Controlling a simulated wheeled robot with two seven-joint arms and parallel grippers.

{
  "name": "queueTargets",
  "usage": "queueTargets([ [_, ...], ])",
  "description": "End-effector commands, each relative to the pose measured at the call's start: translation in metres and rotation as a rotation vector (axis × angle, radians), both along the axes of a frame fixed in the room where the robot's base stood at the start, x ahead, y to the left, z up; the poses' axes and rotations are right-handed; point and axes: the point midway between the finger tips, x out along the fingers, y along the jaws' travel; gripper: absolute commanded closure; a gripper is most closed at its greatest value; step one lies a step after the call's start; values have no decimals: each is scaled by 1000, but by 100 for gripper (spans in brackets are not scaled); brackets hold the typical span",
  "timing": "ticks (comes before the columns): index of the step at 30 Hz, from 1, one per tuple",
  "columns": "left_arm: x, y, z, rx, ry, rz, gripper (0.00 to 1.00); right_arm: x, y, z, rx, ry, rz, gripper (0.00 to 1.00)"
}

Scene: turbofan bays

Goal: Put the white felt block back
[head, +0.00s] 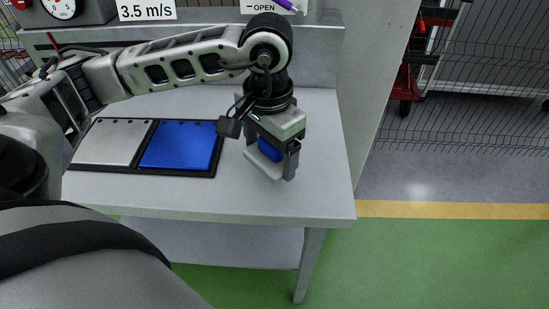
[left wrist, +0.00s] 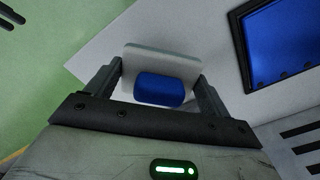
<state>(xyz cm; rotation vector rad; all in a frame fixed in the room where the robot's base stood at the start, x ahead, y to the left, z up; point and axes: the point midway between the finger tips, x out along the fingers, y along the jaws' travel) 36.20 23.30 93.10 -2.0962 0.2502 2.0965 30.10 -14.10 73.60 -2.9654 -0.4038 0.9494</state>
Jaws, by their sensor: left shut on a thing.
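The white felt block (head: 262,168) has a blue grip (head: 269,150) on it. My left gripper (head: 273,158) points down over the right part of the bench and is shut on the block. In the left wrist view the white block (left wrist: 175,62) and its blue grip (left wrist: 160,89) sit between the two fingers. I cannot tell if the block touches the bench top or hangs just above it. My right gripper is not in view.
A black-framed tray (head: 146,173) with a silver panel (head: 112,141) and a blue panel (head: 181,145) lies left of the gripper on the grey bench (head: 325,195). A gauge (head: 62,7) and a "3.5 m/s" sign (head: 147,10) stand behind. The bench's right front corner is clear.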

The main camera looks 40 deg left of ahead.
Motion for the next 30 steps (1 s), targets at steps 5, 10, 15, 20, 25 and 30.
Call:
queueTargets([
  [5, 10, -2, -11, -2, 1, 1, 40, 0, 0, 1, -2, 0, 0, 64],
  [10, 12, -2, -35, 1, 4, 0, 40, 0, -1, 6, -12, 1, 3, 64],
  [15, 13, -2, -45, 0, -1, 1, 40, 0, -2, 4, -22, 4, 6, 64],
  [20, 13, -2, -45, 0, -2, 1, 40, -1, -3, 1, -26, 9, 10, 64],
  [25, 13, -2, -51, 0, -2, 0, 40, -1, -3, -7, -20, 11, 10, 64],
  [30, 13, -2, -49, 0, -1, 1, 0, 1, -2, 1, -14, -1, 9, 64],
])
